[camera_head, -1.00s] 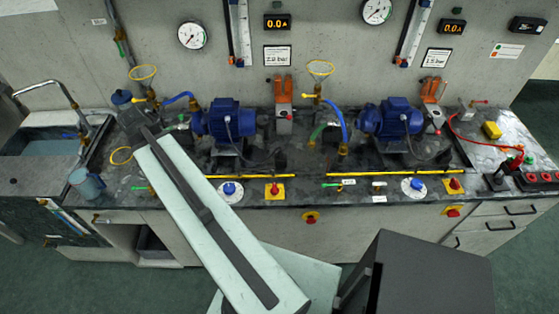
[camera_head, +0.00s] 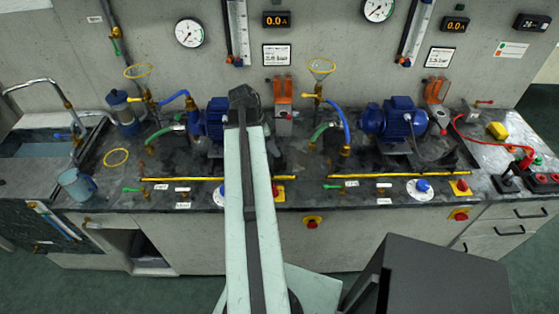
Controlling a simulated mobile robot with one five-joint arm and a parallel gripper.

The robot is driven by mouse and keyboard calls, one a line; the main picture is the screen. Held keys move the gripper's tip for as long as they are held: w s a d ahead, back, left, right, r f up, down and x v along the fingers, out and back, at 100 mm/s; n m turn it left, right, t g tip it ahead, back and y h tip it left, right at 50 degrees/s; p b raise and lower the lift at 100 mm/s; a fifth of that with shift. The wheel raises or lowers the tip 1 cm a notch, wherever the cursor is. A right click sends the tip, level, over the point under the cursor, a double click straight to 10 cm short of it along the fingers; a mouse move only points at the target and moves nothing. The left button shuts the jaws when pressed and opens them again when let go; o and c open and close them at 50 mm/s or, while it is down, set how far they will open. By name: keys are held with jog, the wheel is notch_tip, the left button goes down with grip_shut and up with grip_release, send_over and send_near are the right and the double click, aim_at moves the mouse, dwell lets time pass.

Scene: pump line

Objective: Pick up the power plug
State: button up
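I cannot make out the power plug for certain. A dark cable hangs from the right blue pump (camera_head: 392,118) onto the bench, and its end is too small to tell. The left blue pump (camera_head: 214,118) is partly covered by my arm, and so is the bench beside it where its cable lay. My gripper (camera_head: 243,97) is at the dark far end of my arm, over the left pump's right side. Its fingers cannot be made out, and I see nothing held.
Orange-topped grey boxes stand at the wall, one (camera_head: 283,92) just right of my gripper. Blue hoses, yellow rings and a yellow pipe (camera_head: 400,174) line the bench (camera_head: 330,195). A sink (camera_head: 40,148) and a blue-grey jug (camera_head: 75,184) are at left. A red cable (camera_head: 480,140) lies at right.

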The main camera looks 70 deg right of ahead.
jog(key=b+x, duration=0.4)
jog(key=x, duration=0.1)
jog(key=shift+w+a+f+b, duration=0.1)
jog(key=shift+a+f+b, duration=0.1)
jog(key=shift+b, duration=0.2)
jog(key=shift+r, duration=0.15)
jog(key=shift+c, duration=0.2)
grip_shut()
jog(key=shift+r, duration=0.1)
notch_tip(320, 180, up, 10)
jog(key=p, duration=1.1)
jog(key=w+d+r+p, duration=0.1)
jog(key=w+d, duration=0.1)
jog(key=d, duration=0.8)
jog(key=w+d+r+p, duration=0.1)
jog(key=w+d+r, duration=0.1)
jog(key=d, duration=0.8)
jog(key=shift+w+p, duration=0.4)
jog(key=shift+w, duration=0.3)
